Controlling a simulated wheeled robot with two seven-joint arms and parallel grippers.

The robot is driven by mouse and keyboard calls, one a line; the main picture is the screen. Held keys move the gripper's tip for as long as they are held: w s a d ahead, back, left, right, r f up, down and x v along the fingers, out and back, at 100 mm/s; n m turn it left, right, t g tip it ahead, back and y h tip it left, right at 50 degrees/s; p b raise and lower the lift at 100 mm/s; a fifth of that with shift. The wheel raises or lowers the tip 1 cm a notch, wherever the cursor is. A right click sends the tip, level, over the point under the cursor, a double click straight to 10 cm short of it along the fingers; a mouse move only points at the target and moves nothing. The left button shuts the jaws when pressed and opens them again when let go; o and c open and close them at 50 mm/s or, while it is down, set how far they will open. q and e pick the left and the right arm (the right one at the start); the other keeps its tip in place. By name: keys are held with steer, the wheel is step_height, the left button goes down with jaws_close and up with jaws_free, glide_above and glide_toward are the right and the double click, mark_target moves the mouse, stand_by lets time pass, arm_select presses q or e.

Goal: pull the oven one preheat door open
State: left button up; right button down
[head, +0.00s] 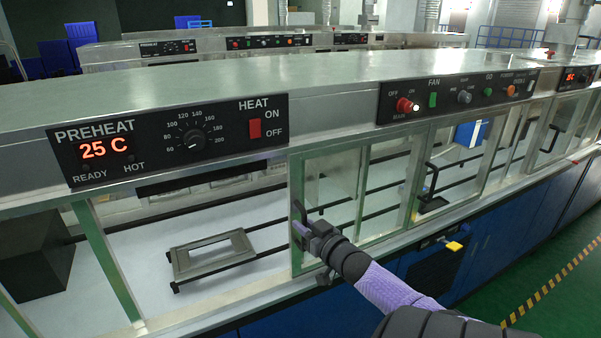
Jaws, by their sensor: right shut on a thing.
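The preheat panel (95,176) reads 25 C, with a dial and a red heat switch (254,129). Below it is the preheat bay, whose front opening shows no glass. A glass door (345,190) with a metal frame stands at the right side of that opening. My right gripper (304,232) is shut on the dark door handle (297,210) at the door's left edge. The fingers partly hide the handle. A grey rectangular frame (212,254) lies on dark rails inside the bay. My left gripper is not in view.
More glass doors with dark handles (432,180) run along the line to the right. A control panel (457,97) with coloured buttons is above them. A yellow part (454,246) sticks out from the front. Green floor (545,275) with a striped line is at lower right.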

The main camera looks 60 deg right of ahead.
steer(key=shift+s+d, duration=0.1)
stand_by(0.3)
steer(key=c, duration=0.6)
jaws_free()
steer(key=shift+s+d, duration=0.1)
steer(key=shift+d, duration=0.05)
steer(key=shift+c, duration=0.2)
steer(key=p+v, duration=0.2)
steer(key=v, duration=0.8)
